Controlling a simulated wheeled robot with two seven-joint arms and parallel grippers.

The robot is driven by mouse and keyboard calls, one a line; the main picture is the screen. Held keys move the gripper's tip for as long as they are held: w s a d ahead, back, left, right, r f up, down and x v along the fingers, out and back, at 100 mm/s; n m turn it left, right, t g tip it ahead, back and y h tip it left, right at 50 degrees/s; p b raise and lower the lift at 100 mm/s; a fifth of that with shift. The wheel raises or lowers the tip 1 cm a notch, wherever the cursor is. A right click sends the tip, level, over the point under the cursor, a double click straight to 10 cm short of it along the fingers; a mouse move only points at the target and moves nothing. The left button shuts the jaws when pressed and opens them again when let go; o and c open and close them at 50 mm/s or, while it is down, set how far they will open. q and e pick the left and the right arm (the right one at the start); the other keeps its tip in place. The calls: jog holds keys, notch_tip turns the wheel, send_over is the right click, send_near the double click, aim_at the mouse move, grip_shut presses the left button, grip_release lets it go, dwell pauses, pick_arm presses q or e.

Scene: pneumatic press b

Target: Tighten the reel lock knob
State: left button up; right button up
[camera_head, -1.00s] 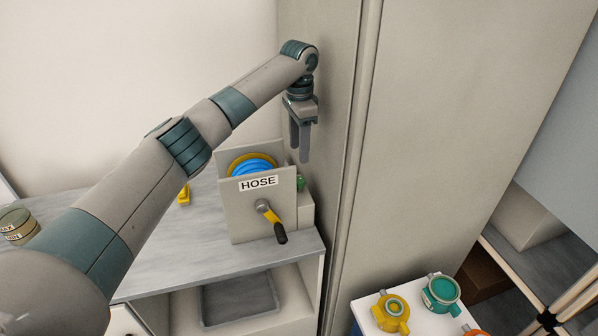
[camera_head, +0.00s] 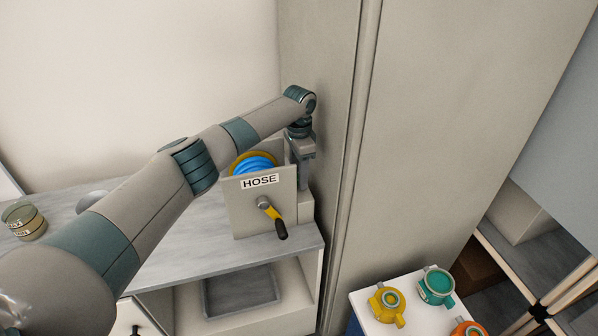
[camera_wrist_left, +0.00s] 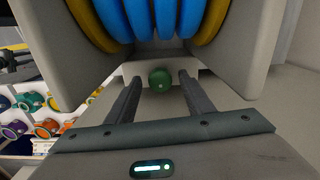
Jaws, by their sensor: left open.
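The hose reel (camera_head: 243,211) stands on the grey counter, with a HOSE label, blue hose and a yellow crank with a dark handle on its front. The green lock knob (camera_wrist_left: 161,79) shows in the left wrist view on the reel's side, below the blue hose coils. My left gripper (camera_head: 303,180) points down at the reel's right side, and its lower part covers the knob in the head view. In the left wrist view the fingers of the left gripper (camera_wrist_left: 155,85) are open, one on each side of the knob, with gaps. Whether they reach fully around it I cannot tell. My right gripper is not in view.
A tall beige cabinet (camera_head: 430,150) stands close to the right of the reel. A grey tray (camera_head: 240,292) lies on the shelf below the counter (camera_head: 180,240). Round tins (camera_head: 25,220) stand at the left. Yellow, teal and orange couplings (camera_head: 387,304) are on a white surface at lower right.

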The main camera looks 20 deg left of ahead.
pick_arm(q)
jog(key=shift+c, duration=0.3)
jog(key=c, duration=1)
jog(key=shift+m, duration=0.3)
jog(key=shift+m+b, duration=0.45)
jog(key=shift+m, duration=0.65)
jog(key=shift+w+r+m+b, duration=0.1)
jog(key=shift+m+b, duration=0.2)
jog(key=shift+m, duration=1.4)
jog(key=o, duration=1.1)
jog(key=shift+c, duration=0.2)
